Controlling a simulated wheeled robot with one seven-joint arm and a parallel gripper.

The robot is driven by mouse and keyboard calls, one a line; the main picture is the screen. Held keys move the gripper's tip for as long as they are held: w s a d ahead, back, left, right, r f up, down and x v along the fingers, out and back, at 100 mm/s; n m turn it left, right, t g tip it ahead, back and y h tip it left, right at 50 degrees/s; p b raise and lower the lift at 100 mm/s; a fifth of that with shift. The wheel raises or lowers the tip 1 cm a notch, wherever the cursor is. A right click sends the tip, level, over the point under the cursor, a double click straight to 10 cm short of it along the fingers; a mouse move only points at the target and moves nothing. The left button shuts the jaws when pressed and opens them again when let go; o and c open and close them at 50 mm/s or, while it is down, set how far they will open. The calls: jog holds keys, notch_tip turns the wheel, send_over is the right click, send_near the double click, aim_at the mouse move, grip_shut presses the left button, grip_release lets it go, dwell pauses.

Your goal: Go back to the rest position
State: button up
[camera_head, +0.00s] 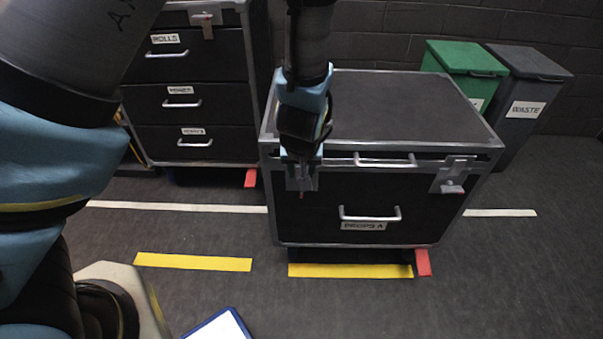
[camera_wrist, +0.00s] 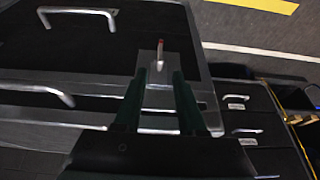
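My gripper (camera_head: 301,158) hangs down at the front left of the black case labelled PROPS A (camera_head: 420,115), at its left latch (camera_head: 300,183). In the wrist view my gripper's two dark fingers (camera_wrist: 160,80) stand apart. The metal latch (camera_wrist: 154,66), with a small red tip, shows between and just beyond them; I cannot tell whether they touch it. No object is held. The right latch (camera_head: 453,174) of the case is in plain view, and the lid is down.
A black drawer cabinet (camera_head: 205,125) stands at the back left. A green bin (camera_head: 465,68) and a grey WASTE bin (camera_head: 530,85) stand behind the case at right. Yellow floor strips (camera_head: 195,262) and a blue-edged white sheet (camera_head: 220,327) lie in front. The floor at front right is clear.

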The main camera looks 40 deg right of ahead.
dwell(0.4)
jog(key=w+a+r+n, duration=0.1)
jog(key=w+a+r, duration=0.25)
jog(key=a, duration=0.25)
jog(key=w+a+r+n+g+y, duration=0.1)
jog(key=w+a+r, duration=0.1)
jog(key=w+a, duration=0.35)
jog(key=w+a+r+n, duration=0.2)
jog(key=w+a+r, duration=0.15)
jog(key=a, duration=0.35)
jog(key=a+r+n+g+y, duration=0.1)
jog(key=a+r, duration=0.2)
jog(key=a, duration=0.8)
jog(key=a+r+n+y, duration=0.15)
jog(key=a+r, duration=0.25)
jog(key=a, duration=0.6)
notch_tip(320, 180, up, 13)
jog(key=p, duration=1.3)
jog(key=shift+s+h, duration=0.45)
